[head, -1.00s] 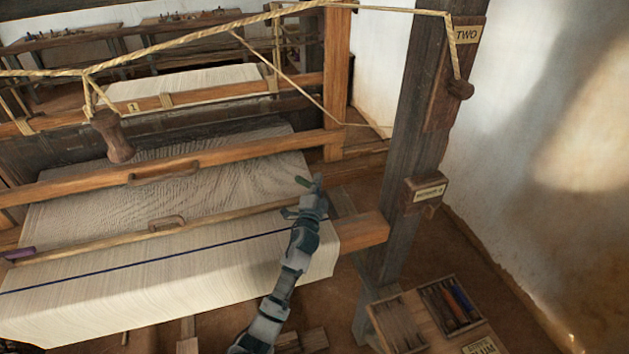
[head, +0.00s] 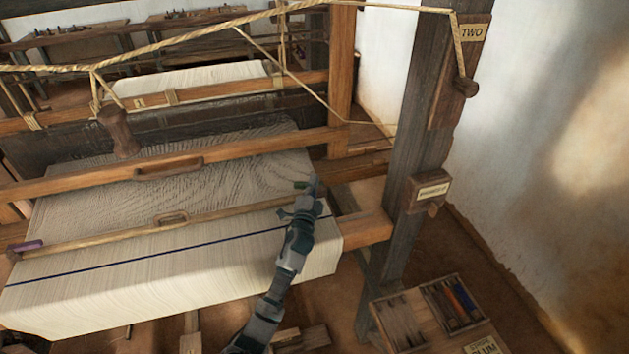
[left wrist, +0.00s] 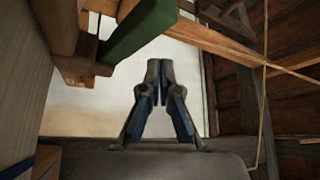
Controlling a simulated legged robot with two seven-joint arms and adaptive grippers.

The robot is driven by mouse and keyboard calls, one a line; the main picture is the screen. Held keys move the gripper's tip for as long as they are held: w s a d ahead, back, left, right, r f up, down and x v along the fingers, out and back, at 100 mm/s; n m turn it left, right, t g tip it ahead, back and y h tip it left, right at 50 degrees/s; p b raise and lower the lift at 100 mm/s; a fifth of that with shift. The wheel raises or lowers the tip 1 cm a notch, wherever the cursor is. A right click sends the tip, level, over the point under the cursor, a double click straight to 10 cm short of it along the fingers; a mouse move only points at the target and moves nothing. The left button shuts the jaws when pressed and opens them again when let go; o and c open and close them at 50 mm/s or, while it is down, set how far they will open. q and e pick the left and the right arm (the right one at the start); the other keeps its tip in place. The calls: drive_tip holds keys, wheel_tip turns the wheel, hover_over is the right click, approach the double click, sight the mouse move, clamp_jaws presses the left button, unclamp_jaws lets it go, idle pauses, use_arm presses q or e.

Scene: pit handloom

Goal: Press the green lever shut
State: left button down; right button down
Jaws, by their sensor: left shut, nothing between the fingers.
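The green lever (head: 300,185) shows small at the right end of the loom's cloth-side bar in the head view. In the left wrist view it is a large dark green block (left wrist: 138,30) slanting from upper right to lower left, beside a wooden piece. My left gripper (head: 314,184) is just right of the lever in the head view. In the left wrist view my left gripper (left wrist: 160,68) is shut and empty, with its fingertips below and right of the lever. A gap seems to show there; contact cannot be told. My right gripper is not in view.
White cloth (head: 180,262) with a blue line covers the loom front. A thin wooden bar (head: 110,236) with a purple end piece (head: 25,246) lies across it. A dark post (head: 415,150) stands to the right. A tool tray (head: 452,305) lies low right. Ropes (head: 290,68) hang above.

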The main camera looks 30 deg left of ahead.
use_arm(q)
drive_tip(key=shift+s+f, duration=0.1)
drive_tip(key=shift+a+f, duration=0.1)
drive_tip(key=shift+a, duration=0.55)
drive_tip(key=shift+a+f, duration=0.15)
drive_tip(key=shift+s+d+f, duration=0.15)
drive_tip(key=shift+s+d, duration=0.15)
drive_tip(key=shift+s, duration=0.05)
drive_tip(key=v, duration=0.5)
drive_tip(key=r+v, duration=0.1)
drive_tip(key=v, duration=0.4)
drive_tip(key=r+v, duration=0.1)
drive_tip(key=v, duration=0.4)
drive_tip(key=shift+s+a+r, duration=0.1)
drive_tip(key=shift+s, duration=0.55)
drive_tip(key=shift+d+r, duration=0.1)
drive_tip(key=shift+d, duration=0.15)
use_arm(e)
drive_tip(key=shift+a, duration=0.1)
